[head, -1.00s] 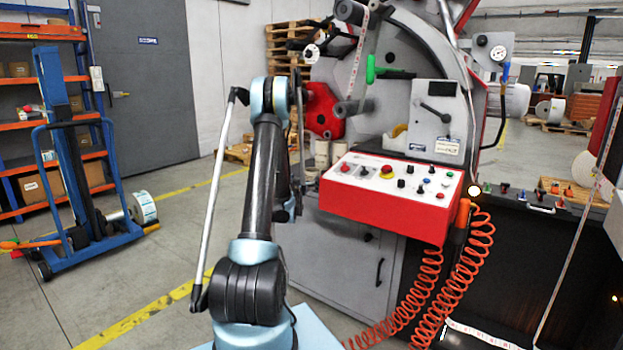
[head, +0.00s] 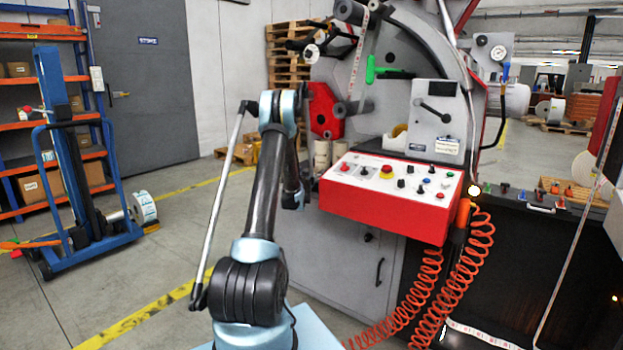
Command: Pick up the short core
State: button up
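Pale cylinders that look like cores (head: 322,153) stand close together behind my raised arm, at the left side of the grey machine. My arm and the red control box partly hide them, and I cannot tell which, if any, is the short core. A pale ring-shaped piece (head: 397,133) also shows on the machine, left of the grey plate with the lever. My forearm reaches down behind my upper arm, in front of the machine's grey cabinet. My gripper is hidden there, so its fingers and anything in them do not show.
The red control box (head: 385,228) juts out just right of my arm, with coiled orange hoses (head: 462,270) below. A blue lift trolley (head: 85,200) with a label roll stands at left. The floor between trolley and arm is clear.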

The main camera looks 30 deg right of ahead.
jog(key=shift+w+d, duration=0.45)
jog(key=shift+w, duration=0.05)
jog(key=c, duration=1.2)
jog(key=shift+o, duration=0.2)
notch_tip(320, 180, up, 10)
